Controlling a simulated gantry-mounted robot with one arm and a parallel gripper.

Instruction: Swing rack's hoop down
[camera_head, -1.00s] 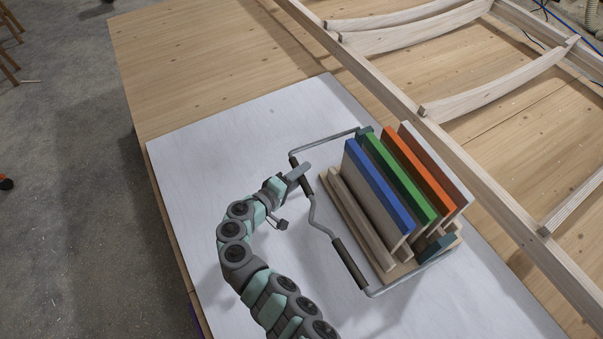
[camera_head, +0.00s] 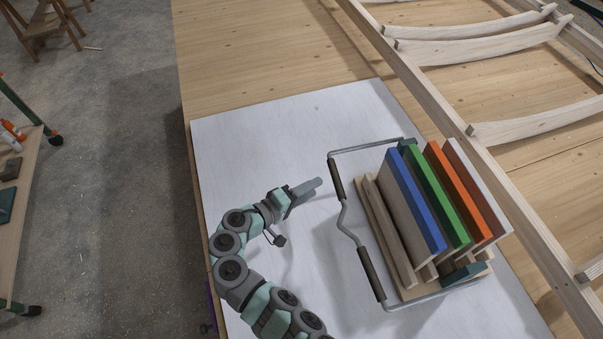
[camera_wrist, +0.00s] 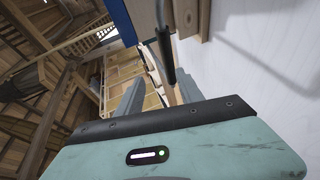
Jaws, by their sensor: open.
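The rack (camera_head: 415,290) stands on a white board, with blue, green, orange and white panels upright in it. Its hoop (camera_head: 343,222) is a grey bent rod with two dark grips, pivoting on teal blocks at the rack's ends. The hoop reaches out to the left of the rack; its exact height above the board is hard to tell. My gripper (camera_head: 312,187) is open and empty, just left of the hoop's upper grip and apart from it. In the wrist view the hoop's rod and a dark grip (camera_wrist: 165,55) show beyond the fingers (camera_wrist: 150,98).
The white board (camera_head: 260,140) lies on a wooden table (camera_head: 260,45), clear to the left and above the rack. A wooden frame with curved slats (camera_head: 480,45) lies to the right. A side shelf (camera_head: 30,190) stands at far left.

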